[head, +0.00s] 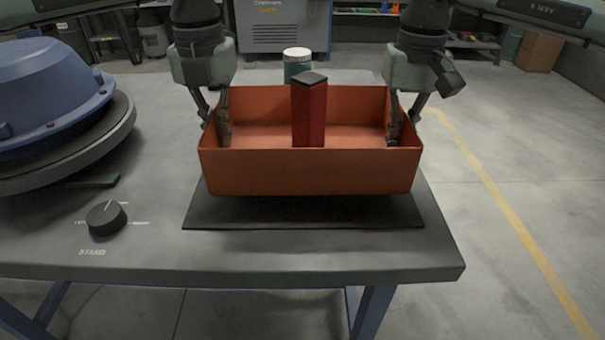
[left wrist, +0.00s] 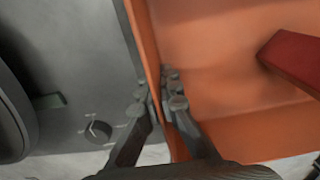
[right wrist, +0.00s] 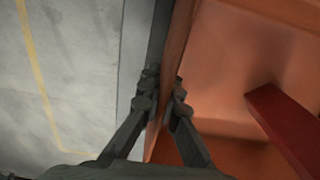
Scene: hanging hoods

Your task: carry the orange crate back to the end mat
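The orange crate (head: 310,172) is over the black mat (head: 300,215) near the table's front edge. Its underside appears to hang a little above the mat, with a dark shadow beneath. A tall red box (head: 309,115) with a dark top stands inside the crate; part of it also shows in both wrist views. My left gripper (head: 224,140) is shut on the crate's left wall, with a finger on each side in the left wrist view (left wrist: 160,95). My right gripper (head: 398,140) is shut on the right wall, likewise in the right wrist view (right wrist: 160,95).
A jar with a white lid (head: 297,64) stands behind the crate. A blue domed housing (head: 50,95) on a dark round base fills the table's left side, with a black knob (head: 106,218) in front of it. The table's right edge is close beside the mat.

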